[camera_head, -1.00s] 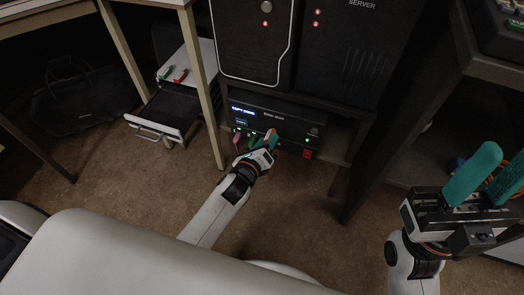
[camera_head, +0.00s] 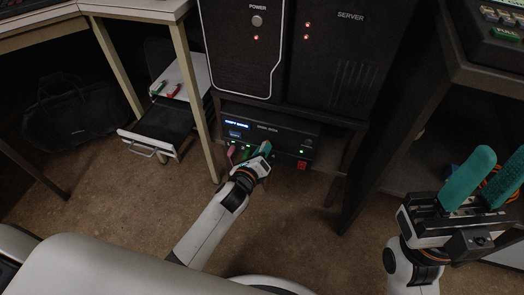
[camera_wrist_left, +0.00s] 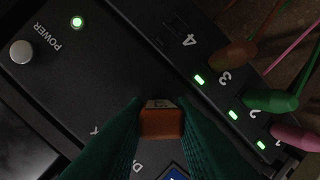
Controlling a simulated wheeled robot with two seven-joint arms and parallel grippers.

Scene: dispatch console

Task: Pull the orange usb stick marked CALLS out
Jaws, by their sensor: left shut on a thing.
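My left gripper (camera_head: 266,150) is in front of the black recorder box (camera_head: 285,132) under the server. In the left wrist view its green fingers are shut on an orange block with a pale metallic end, the usb stick (camera_wrist_left: 160,122). Its marking cannot be read. Port 4 (camera_wrist_left: 177,24) looks empty. An orange-brown plug (camera_wrist_left: 233,54) is at port 3, a green one (camera_wrist_left: 268,101) and a pink one (camera_wrist_left: 295,138) beside it, with cords. My right gripper (camera_head: 502,155) is open at the right.
The box's display (camera_head: 237,124) seems to read COPY DONE. A red switch (camera_head: 302,164) is at its right. A table leg (camera_head: 197,100) stands close to the left. An open drawer (camera_head: 158,135) and a black bag (camera_head: 75,105) are further left. The floor in front is clear.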

